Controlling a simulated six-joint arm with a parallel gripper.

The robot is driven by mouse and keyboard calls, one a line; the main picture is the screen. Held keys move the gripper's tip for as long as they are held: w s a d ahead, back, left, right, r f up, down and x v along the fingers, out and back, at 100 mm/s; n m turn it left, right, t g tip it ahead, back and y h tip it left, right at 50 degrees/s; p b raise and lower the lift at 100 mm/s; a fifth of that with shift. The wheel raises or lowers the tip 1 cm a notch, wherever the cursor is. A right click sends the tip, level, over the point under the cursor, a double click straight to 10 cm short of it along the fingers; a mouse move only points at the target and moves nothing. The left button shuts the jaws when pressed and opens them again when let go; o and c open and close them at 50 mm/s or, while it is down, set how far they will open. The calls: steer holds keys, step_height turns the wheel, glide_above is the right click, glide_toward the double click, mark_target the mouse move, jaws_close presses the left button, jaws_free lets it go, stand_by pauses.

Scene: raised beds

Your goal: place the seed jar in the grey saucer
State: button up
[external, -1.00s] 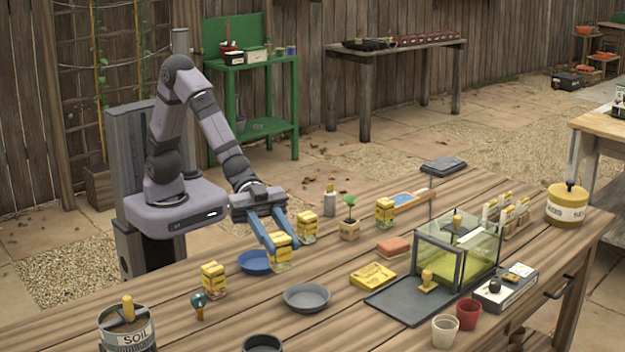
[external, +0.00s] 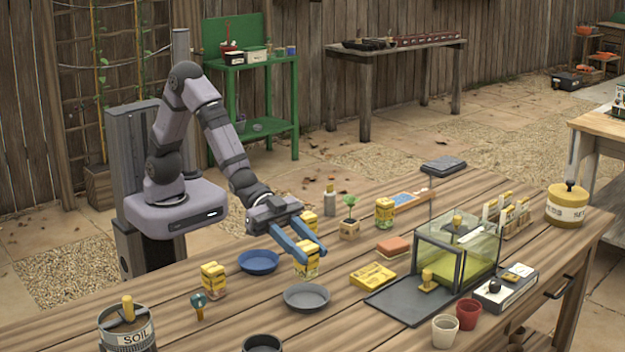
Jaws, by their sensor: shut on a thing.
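My gripper (external: 308,256) is shut on a yellow-labelled seed jar (external: 306,265). The jar is held upright between the blue fingers, just behind the grey saucer (external: 306,297) in the picture. The saucer is round, shallow and empty. From this view I cannot tell how far the jar is above the table.
A blue saucer (external: 259,261) lies left of the held jar. A yellow box (external: 373,275), an orange sponge (external: 393,246) and a glass case (external: 458,250) are to the right. A small seedling pot (external: 349,229) stands behind.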

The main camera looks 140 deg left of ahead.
mark_target(306, 274)
steer(key=shift+f, duration=3.15)
steer(key=shift+f, duration=0.2)
steer(key=o, duration=1.1)
steer(key=shift+r, duration=0.1)
